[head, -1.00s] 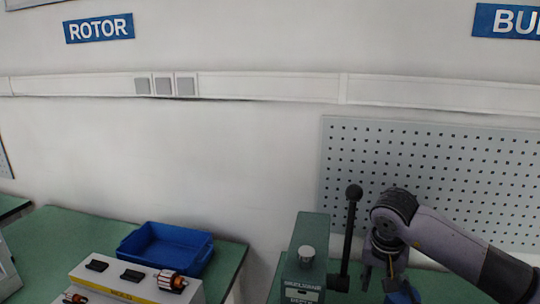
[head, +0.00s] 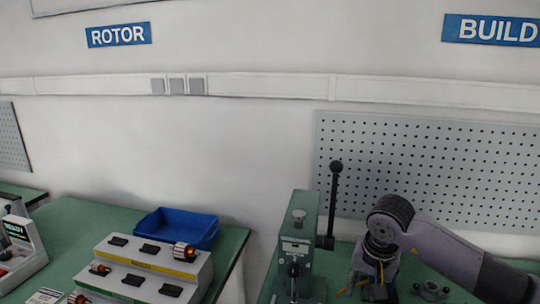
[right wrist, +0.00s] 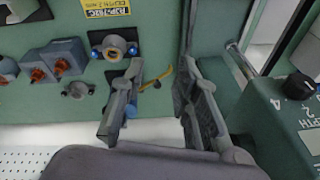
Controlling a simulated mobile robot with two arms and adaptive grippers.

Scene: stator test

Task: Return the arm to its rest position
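My right arm reaches in from the right in the head view, bent down at the wrist over the right-hand green bench (right wrist: 60,125). My right gripper (head: 372,290) hangs beside the green press (head: 296,240), to its right. In the right wrist view the two fingers of my right gripper (right wrist: 160,88) are spread apart, with no object held between them. A small yellow strip (right wrist: 157,78) shows on the bench beyond the gap. My left arm and gripper are in neither view.
The press lever (head: 333,205) stands upright close left of my right wrist. A dark fixture (right wrist: 115,46) and grey-blue blocks (right wrist: 55,62) sit on the bench. A stepped rack (head: 150,262) with rotors and a blue tray (head: 180,226) are on the left bench. A pegboard (head: 430,165) stands behind.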

